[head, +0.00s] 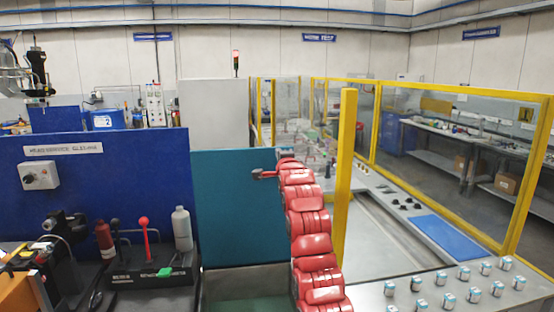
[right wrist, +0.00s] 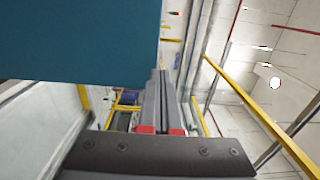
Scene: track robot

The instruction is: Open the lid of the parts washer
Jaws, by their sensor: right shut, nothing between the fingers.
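A flat teal panel (head: 228,210) stands upright in the middle of the head view, below a grey cabinet. It looks like part of the parts washer, but I cannot tell whether it is the lid. In the right wrist view the teal panel (right wrist: 80,40) fills the upper left, beside my fingers. My left gripper is not in view.
A yellow post (head: 344,180) stands close right of my arm. A blue panel (head: 100,180) is on the left, above a bench with bottles (head: 182,229). Several small jars (head: 472,295) stand on the grey table at lower right. Yellow-framed fencing is behind.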

